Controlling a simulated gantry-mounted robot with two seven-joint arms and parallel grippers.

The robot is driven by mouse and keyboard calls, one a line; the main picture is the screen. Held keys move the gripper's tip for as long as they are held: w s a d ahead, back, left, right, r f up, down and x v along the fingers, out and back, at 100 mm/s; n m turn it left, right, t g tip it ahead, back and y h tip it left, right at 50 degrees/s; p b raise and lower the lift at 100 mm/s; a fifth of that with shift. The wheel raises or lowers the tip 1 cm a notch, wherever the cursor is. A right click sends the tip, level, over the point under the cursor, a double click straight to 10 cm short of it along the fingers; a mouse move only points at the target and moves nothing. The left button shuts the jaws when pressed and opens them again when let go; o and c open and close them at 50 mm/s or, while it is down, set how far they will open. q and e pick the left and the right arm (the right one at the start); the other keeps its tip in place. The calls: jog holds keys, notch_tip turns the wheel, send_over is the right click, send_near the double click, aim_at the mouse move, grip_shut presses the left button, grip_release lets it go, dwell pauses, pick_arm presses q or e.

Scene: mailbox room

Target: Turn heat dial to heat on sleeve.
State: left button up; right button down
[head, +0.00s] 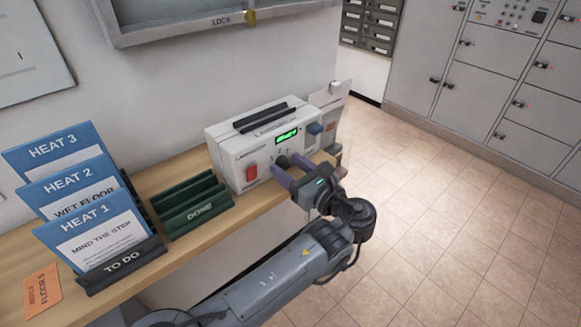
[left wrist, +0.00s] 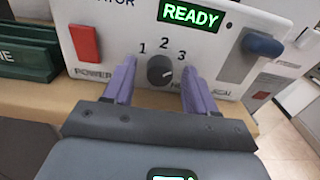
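A white laminator-like machine (head: 262,138) stands on the wooden shelf, its green screen reading READY (left wrist: 191,12). Its dark round heat dial (left wrist: 160,71) has the numbers 1, 2 and 3 around it; I cannot surely tell which its pointer marks. My left gripper (head: 285,166) is at the machine's front, open, its two purple fingers on either side of the dial in the left wrist view (left wrist: 158,74), with gaps visible. Blue-topped sleeves stand in the TO DO rack (head: 120,267): HEAT 1 (head: 92,238) in front, HEAT 2 (head: 68,187) and HEAT 3 (head: 52,148) behind. My right gripper is out of view.
A red power switch (left wrist: 85,43) is left of the dial, a blue lever (left wrist: 263,45) right. The green DONE rack (head: 190,205) stands between machine and sleeves. An orange card (head: 42,291) lies at the left. Lockers (head: 430,60) line the back; the floor is clear.

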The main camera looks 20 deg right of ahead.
pick_arm(q)
jog(key=c, duration=1)
